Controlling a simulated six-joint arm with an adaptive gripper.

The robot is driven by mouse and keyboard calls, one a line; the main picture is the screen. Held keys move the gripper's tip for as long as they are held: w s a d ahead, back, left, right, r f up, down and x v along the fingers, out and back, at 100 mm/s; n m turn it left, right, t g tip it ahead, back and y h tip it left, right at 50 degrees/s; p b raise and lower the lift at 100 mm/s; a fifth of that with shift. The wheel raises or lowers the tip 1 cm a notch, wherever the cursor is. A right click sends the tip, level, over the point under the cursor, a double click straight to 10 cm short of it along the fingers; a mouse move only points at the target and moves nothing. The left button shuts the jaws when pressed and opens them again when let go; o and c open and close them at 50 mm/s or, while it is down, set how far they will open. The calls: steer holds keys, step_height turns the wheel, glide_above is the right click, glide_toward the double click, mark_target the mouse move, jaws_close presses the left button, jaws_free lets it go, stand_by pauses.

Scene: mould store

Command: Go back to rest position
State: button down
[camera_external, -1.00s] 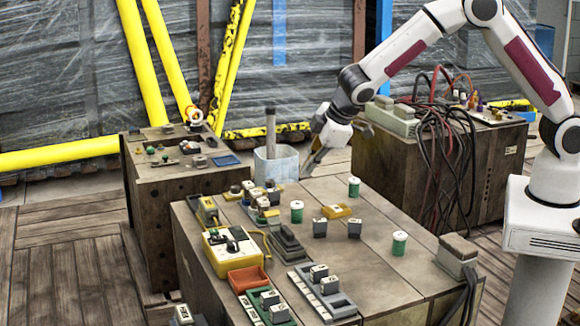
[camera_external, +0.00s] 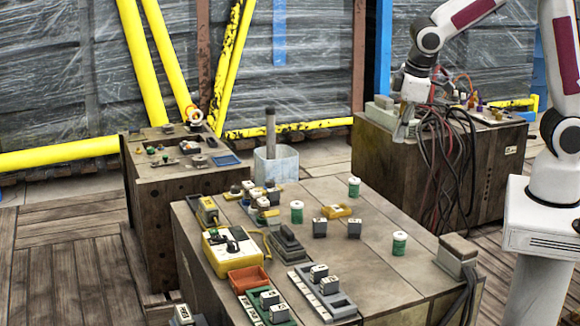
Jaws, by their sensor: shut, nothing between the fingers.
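My gripper (camera_external: 404,130) hangs at the right, in front of the back right crate and its cables, with its fingers pointing down. It is shut and empty, and its fingertips are small and partly lost against the dark cables. It is above and behind the front wooden table (camera_external: 385,275), apart from everything on it.
The front table bears green-and-white cylinders (camera_external: 297,212), small grey blocks (camera_external: 320,228), a yellow meter (camera_external: 231,250), an orange tray (camera_external: 249,279) and grey racks (camera_external: 322,292). The back right crate (camera_external: 375,160) carries tangled cables (camera_external: 440,150). A bin (camera_external: 276,166) stands behind the table.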

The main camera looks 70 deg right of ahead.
steer(key=s+d+r+m+t, duration=0.1)
steer(key=s+r, duration=0.4)
steer(key=s, duration=0.5)
steer(key=s+d+r+m+t+y, duration=0.1)
steer(key=s+d+r+m+t, duration=0.1)
steer(key=s, duration=0.8)
step_height(320, 180, up, 3)
steer(key=shift+s+d+r+m+y, duration=0.1)
steer(key=shift+s+d+m+y, duration=0.2)
steer(key=shift+d+m, duration=0.5)
steer(key=shift+d, duration=0.2)
stand_by(1.5)
